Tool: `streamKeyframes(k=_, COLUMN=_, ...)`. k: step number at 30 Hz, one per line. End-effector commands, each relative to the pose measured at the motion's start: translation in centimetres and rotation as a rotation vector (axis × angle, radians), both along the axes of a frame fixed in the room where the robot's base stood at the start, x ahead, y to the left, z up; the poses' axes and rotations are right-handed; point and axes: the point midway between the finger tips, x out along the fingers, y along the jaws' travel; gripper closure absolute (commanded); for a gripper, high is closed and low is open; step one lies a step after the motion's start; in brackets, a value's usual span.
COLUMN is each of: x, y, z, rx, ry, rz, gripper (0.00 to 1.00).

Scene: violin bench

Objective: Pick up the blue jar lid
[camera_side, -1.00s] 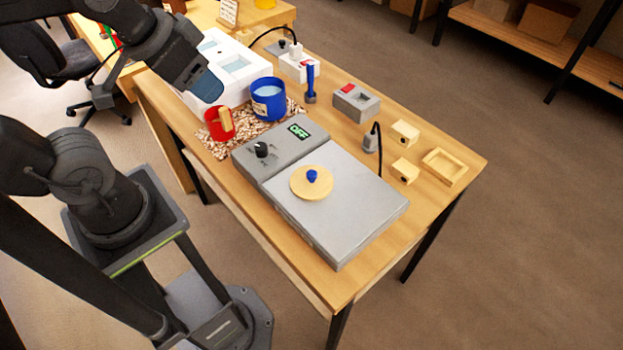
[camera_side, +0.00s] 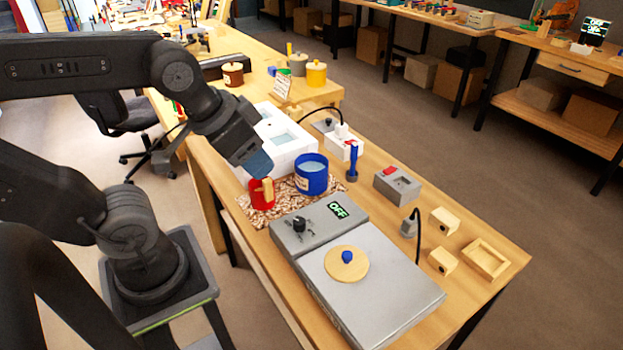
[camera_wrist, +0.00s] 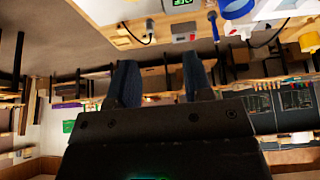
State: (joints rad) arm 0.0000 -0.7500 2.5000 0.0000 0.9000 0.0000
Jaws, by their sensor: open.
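A round, pale wooden lid (camera_side: 332,266) with a blue knob (camera_side: 347,257) lies on the flat grey plate of a device in the side view. An uncovered blue jar (camera_side: 311,180) stands farther back on a patterned mat. A red jar (camera_side: 257,197) with a wooden piece at its side stands left of it. My gripper (camera_side: 258,166) is above and close to the red jar, away from the lid. The wrist view shows its two blue fingers (camera_wrist: 162,82) spread, with nothing between them. I cannot make out the lid in the wrist view.
The grey device (camera_side: 385,296) has a black knob and a display reading OFF. A blue upright tool (camera_side: 352,163), a grey box with a red switch (camera_side: 397,184), wooden blocks (camera_side: 443,221) and a wooden tray (camera_side: 486,258) stand around it. A white box (camera_side: 287,150) is behind the jars.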

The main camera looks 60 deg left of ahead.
Motion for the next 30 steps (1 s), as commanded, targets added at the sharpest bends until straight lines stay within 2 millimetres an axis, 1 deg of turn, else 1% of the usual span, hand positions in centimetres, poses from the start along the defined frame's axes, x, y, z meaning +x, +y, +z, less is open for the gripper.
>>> streamKeyframes(k=9, x=0.0, y=0.0, z=0.0, rx=0.000, ry=0.000, rz=0.000, gripper=0.54)
streamKeyframes(k=12, x=0.0, y=0.0, z=0.0, rx=0.000, ry=0.000, rz=0.000, gripper=0.46)
streamKeyframes(k=20, x=0.3, y=-0.1, z=0.0, rx=0.011, ry=0.008, rz=-0.023, gripper=0.46)
streamKeyframes(k=23, x=1.3, y=-0.3, z=-0.1, rx=0.055, ry=0.041, rz=-0.121, gripper=0.46)
streamKeyframes(k=25, x=2.5, y=-0.7, z=-0.4, rx=0.106, ry=0.078, rz=-0.246, gripper=0.46)
streamKeyframes(k=29, x=5.7, y=-1.8, z=-1.5, rx=0.220, ry=0.161, rz=-0.563, gripper=0.46)
streamKeyframes(k=30, x=6.7, y=-2.2, z=-2.0, rx=0.252, ry=0.184, rz=-0.668, gripper=0.46)
